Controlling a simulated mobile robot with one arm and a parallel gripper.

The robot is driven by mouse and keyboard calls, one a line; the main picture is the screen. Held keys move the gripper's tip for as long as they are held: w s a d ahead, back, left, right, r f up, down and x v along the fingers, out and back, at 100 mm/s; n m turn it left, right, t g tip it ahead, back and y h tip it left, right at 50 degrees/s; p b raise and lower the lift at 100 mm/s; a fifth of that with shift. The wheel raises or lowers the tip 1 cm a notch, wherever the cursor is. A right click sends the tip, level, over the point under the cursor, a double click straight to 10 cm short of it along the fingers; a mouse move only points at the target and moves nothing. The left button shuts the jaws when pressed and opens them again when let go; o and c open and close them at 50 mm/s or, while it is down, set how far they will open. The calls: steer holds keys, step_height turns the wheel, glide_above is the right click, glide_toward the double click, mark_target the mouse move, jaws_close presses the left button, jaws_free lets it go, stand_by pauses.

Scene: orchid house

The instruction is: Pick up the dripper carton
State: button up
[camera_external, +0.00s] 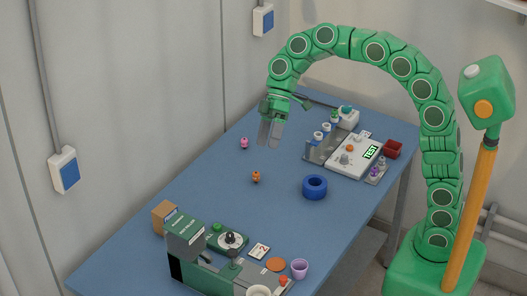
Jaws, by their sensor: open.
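My gripper (269,143) hangs from the green arm above the back part of the blue table, with its grey fingers pointing down. It is open, with nothing seen between the fingers. The lettering is too small to read, so I cannot tell which of the two is the dripper carton. Both are well to the lower left of my gripper.
A device with a dial (232,240), a card marked 2 (259,251) and a purple cup (299,268) are at the front. A blue ring (315,187), pink figure (244,143) and orange figure (256,177) stand mid-table. A tester (352,155) is behind. The left-middle table is clear.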

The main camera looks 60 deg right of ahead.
steer(key=w+a+f+n+t+y, duration=0.1)
steer(key=w+a+f+n+y, duration=0.15)
steer(key=w, duration=0.75)
steer(key=w+a+f+n+t+y, duration=0.1)
steer(key=w+a+f+n, duration=0.15)
steer(key=w, duration=0.75)
steer(key=w+a+f+n+y, duration=0.2)
steer(key=w+f+n, duration=0.1)
steer(key=w, duration=0.7)
glide_toward(156, 228)
steer(key=shift+v, duration=0.9)
steer(key=shift+a+f, duration=0.35)
steer(key=shift+f, duration=0.05)
steer(key=shift+x, duration=3.55)
steer(key=shift+w, duration=0.1)
steer(key=c, duration=1.1)
